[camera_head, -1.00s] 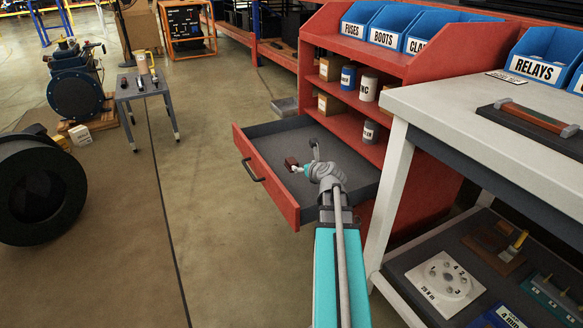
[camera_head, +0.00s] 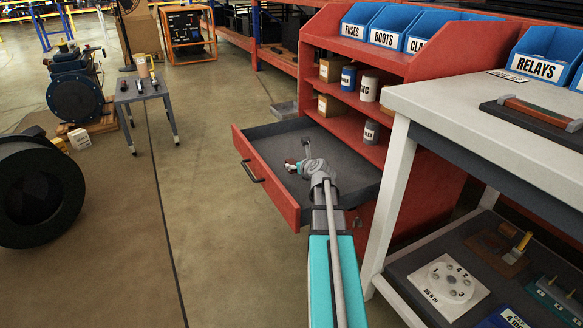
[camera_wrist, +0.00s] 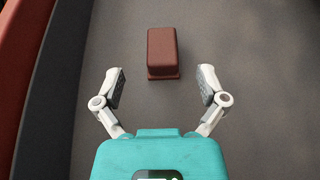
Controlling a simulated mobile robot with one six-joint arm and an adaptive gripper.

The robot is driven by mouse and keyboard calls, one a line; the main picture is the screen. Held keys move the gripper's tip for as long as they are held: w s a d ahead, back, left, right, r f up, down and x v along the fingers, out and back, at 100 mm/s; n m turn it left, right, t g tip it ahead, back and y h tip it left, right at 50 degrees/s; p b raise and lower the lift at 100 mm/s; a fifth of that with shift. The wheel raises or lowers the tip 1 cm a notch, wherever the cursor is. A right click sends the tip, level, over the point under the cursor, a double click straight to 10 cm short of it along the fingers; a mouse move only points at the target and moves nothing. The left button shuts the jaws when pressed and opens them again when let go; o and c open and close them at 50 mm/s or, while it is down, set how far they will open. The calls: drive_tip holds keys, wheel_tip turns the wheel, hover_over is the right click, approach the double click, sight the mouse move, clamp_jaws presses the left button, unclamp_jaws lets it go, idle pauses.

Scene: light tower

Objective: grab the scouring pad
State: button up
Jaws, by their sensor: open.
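The scouring pad, a reddish-brown block (camera_wrist: 163,52), lies on the grey floor of the open drawer in the wrist view. My gripper (camera_wrist: 160,87) is open and empty, with its two fingers spread left and right just short of the block. The block is roughly centred between the fingers but beyond their tips.
The red drawer (camera_head: 262,188) is pulled out from the red cabinet (camera_head: 427,158), and its front and side walls surround the gripper. A white workbench (camera_head: 396,185) stands to the right. The drawer floor around the block is bare.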

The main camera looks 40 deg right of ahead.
sight(292, 162)
drive_tip(key=shift+b+x, duration=0.8)
drive_tip(key=shift+x, duration=1.55)
drive_tip(key=shift+s+d, duration=0.1)
drive_tip(key=c, duration=1.2)
